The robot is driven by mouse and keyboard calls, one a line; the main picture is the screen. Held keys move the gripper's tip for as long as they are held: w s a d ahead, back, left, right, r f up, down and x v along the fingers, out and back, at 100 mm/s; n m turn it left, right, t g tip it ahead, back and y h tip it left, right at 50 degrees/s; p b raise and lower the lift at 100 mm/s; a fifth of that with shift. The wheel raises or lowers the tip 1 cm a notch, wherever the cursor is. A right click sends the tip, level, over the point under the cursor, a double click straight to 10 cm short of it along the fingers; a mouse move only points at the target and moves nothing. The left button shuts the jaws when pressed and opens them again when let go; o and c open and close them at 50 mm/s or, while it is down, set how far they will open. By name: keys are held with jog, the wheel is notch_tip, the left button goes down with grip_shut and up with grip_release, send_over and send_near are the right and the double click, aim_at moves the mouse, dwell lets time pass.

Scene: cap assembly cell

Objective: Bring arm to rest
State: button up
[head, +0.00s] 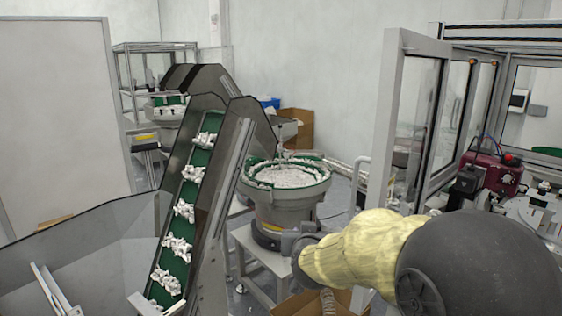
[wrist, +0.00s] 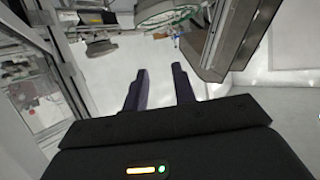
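My arm (head: 385,250) reaches in from the lower right of the head view, with a dark rounded joint and a pale yellow sleeve. It extends leftward in front of the bowl feeder's stand. In the wrist view my gripper (wrist: 160,68) shows two dark fingers spread apart with a clear gap. Nothing is between the fingers; pale floor shows behind them. In the head view I cannot make out the fingers.
A conveyor with green belt (head: 184,212) carries white parts at left. A bowl feeder (head: 283,213) full of white parts stands mid-view. A glass-doored machine frame (head: 391,115) with a dark red unit (head: 489,172) is at right. A cardboard box (head: 297,128) lies behind.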

jog(key=s+d+f+g, duration=0.3)
jog(key=s+f, duration=0.3)
jog(key=s, duration=0.2)
jog(key=s+d+f+g+b, duration=0.1)
jog(key=s+d+f+g, duration=0.2)
jog(key=s+f, duration=0.3)
jog(key=s+d+f+g, duration=0.3)
jog(key=s+f+g, duration=0.2)
jog(key=s, duration=0.5)
jog(key=shift+s+d+f+n, duration=0.3)
jog(key=shift+s+f, duration=0.05)
jog(key=shift+f, duration=0.1)
